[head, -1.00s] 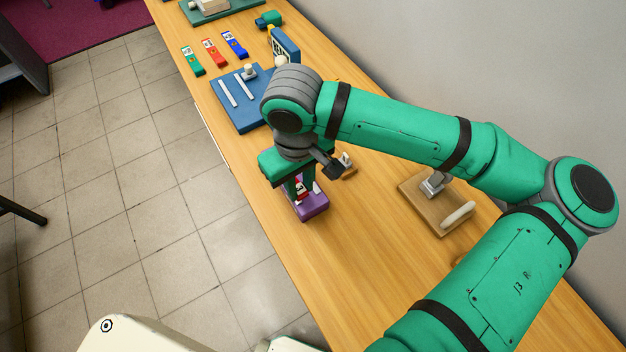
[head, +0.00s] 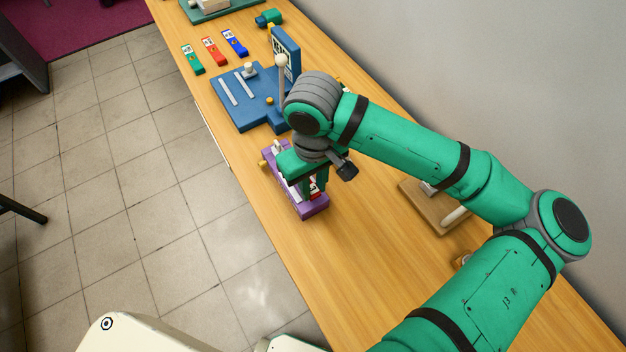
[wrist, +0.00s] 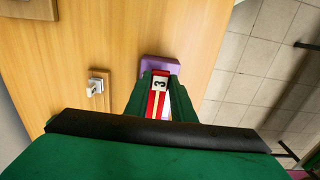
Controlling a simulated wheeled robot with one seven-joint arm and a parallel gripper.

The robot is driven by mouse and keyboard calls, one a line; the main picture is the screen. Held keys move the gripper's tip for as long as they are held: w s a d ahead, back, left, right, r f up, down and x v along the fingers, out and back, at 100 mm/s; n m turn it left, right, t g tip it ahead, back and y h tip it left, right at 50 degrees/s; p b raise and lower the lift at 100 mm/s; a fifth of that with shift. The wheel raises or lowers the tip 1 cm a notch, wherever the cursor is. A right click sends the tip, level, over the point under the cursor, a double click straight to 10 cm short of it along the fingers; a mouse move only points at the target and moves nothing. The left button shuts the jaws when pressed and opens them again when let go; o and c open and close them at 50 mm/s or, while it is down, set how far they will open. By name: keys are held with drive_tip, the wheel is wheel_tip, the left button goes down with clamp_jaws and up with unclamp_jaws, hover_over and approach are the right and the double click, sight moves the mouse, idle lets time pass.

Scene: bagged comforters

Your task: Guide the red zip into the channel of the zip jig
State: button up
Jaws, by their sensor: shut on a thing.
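The zip jig (head: 314,211) is a long purple block near the table's left edge, with a small yellow part at its far end. My gripper (head: 312,192) is over its near part, fingers pointing down. It is shut on the red zip (head: 317,181), which has a white label. In the wrist view the red zip (wrist: 152,103), with a pale stripe and a "3" label, shows between the fingers, and a purple end of the jig (wrist: 160,64) lies beyond it. My gripper hides most of the channel, so I cannot tell how the zip sits in it.
A blue board (head: 240,112) with white strips and an upright blue panel stands beyond the jig. Green (head: 193,60), red (head: 214,52) and blue (head: 236,44) tagged pieces lie farther back. A wooden board (head: 425,205) is at right. Bare table lies in front of the jig.

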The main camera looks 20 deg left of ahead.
drive_tip(key=shift+f, duration=1.8)
drive_tip(key=shift+a, duration=0.1)
drive_tip(key=shift+w+a+f, duration=0.1)
drive_tip(key=shift+w+a, duration=0.7)
drive_tip(key=shift+a, duration=0.2)
drive_tip(key=shift+w, duration=0.1)
drive_tip(key=shift+w+a, duration=0.4)
drive_tip(key=shift+a, duration=0.15)
drive_tip(key=shift+f, duration=0.2)
drive_tip(key=o, duration=1.7)
